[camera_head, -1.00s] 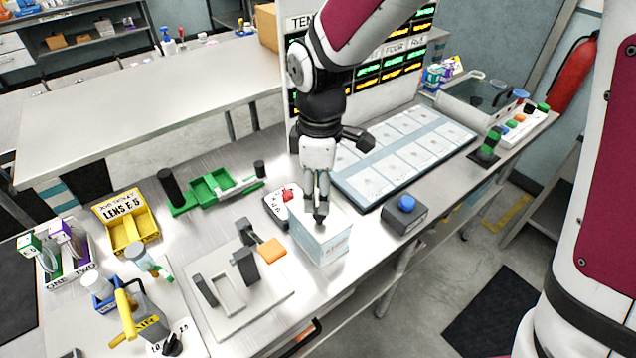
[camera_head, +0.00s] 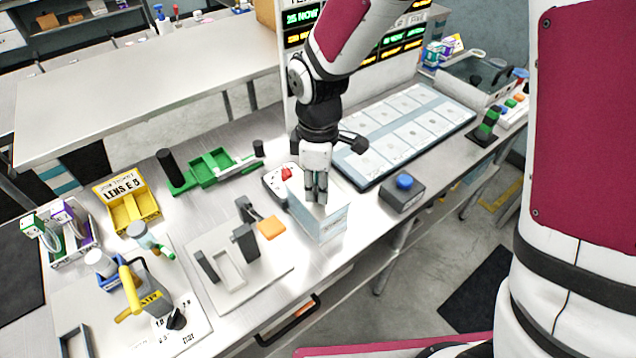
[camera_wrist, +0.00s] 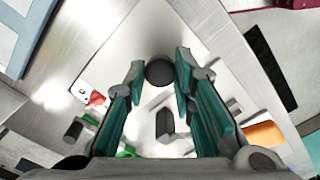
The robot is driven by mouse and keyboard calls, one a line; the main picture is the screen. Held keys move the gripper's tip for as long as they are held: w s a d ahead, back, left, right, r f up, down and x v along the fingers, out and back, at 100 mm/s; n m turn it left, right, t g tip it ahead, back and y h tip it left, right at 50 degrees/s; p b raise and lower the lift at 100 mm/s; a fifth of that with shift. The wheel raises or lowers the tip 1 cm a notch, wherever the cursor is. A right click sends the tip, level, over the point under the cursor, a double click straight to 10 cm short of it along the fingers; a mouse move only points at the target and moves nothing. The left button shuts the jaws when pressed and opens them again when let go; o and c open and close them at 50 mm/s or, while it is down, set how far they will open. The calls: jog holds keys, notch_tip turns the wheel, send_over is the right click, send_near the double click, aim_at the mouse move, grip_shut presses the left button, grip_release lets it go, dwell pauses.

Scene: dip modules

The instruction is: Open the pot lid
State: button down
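A pale, box-shaped pot (camera_head: 331,226) stands near the front edge of the bench, in the middle of the head view. Its light flat lid shows in the wrist view, with a round dark knob (camera_wrist: 160,72) on it. The lid looks seated on the pot. My gripper (camera_head: 318,200) points straight down over the lid. In the wrist view my gripper (camera_wrist: 160,68) is open, with one fingertip on each side of the knob and small gaps visible. In the head view the fingers hide the knob. I cannot tell whether they touch it.
A grey box with a blue button (camera_head: 404,182) stands right of the pot. A grey fixture plate with an orange block (camera_head: 271,228) lies to the left. Behind are a green tray (camera_head: 212,168) and a large panelled board (camera_head: 400,140). A drawer handle (camera_head: 290,322) is below the front edge.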

jog(key=shift+r, duration=0.1)
jog(key=shift+w+d+r+g+y+p, duration=0.35)
jog(key=shift+d+g+y, duration=0.2)
jog(key=shift+y, duration=0.3)
jog(key=shift+w+d+r+g+y+p, duration=0.2)
jog(key=shift+d+r+g+y, duration=0.3)
jog(key=shift+y, duration=0.35)
jog(key=y, duration=0.1)
jog(key=w+d+g+y, duration=0.1)
jog(key=d+g+y, duration=0.1)
jog(key=shift+w+r+g+y+b, duration=0.25)
jog(key=shift+w+y+b, duration=0.05)
jog(key=shift+w, duration=0.1)
jog(key=w+d+f+g+y+b, duration=0.1)
jog(key=w+d+g+y+b, duration=0.2)
jog(key=d+g+y+b, duration=0.2)
jog(key=shift+f+g+y+b, duration=0.35)
jog(key=shift+y+b, duration=0.45)
jog(key=shift+y, duration=0.7)
jog(key=shift+w, duration=0.1)
jog(key=shift+f, duration=0.1)
jog(key=c, duration=1.3)
grip_release()
jog(key=shift+c, duration=0.2)
